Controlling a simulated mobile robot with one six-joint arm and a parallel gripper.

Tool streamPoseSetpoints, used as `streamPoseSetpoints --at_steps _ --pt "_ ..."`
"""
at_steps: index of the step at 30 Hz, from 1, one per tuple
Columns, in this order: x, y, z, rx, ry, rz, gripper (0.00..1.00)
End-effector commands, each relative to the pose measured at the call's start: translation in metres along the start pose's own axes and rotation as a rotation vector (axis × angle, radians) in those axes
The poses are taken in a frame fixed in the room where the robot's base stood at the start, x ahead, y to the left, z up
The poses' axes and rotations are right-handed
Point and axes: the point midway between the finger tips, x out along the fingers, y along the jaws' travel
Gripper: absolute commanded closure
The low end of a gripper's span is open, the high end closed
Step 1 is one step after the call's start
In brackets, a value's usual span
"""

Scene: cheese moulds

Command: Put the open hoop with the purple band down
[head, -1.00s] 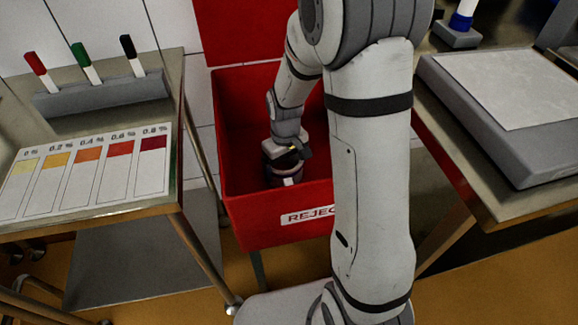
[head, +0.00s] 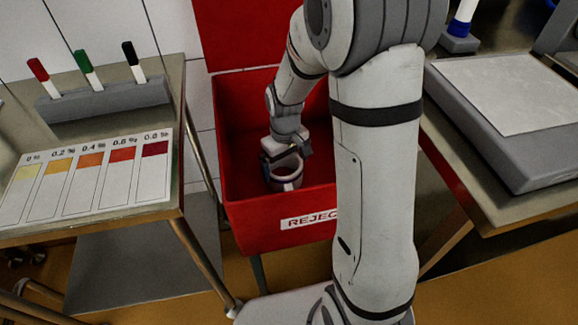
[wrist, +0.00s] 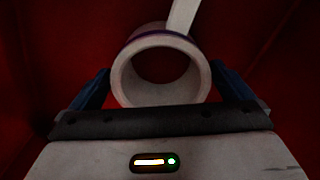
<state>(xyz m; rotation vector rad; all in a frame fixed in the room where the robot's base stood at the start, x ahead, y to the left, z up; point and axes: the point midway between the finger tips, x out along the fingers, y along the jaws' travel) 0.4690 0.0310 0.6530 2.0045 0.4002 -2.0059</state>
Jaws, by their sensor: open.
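The open hoop is a pale, hollow ring with a purple band (wrist: 150,37). In the head view the hoop (head: 286,185) is low inside the red reject bin (head: 255,214), its open mouth showing. In the wrist view the hoop's pale rim (wrist: 121,78) faces me. My gripper (wrist: 160,72) is open, with one blue-dark finger on each side of the hoop. I cannot tell whether either finger touches it. In the head view my gripper (head: 284,153) is down in the bin at the hoop. The hoop's underside is hidden.
The bin walls stand close around my gripper. A steel table with a colour chart (head: 92,180) and a pen holder (head: 103,99) is at left. A grey slab with a white top (head: 507,92) is at right. A pale strip (wrist: 183,16) extends beyond the hoop.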

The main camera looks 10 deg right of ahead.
Motion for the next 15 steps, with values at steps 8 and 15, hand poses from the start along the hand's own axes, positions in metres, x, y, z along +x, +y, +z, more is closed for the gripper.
streamPoseSetpoints --at_steps 8,15 --pt "-0.065 0.000 -0.001 0.000 0.004 0.001 0.00" --pt "-0.090 0.000 0.000 0.000 0.002 0.001 0.00"
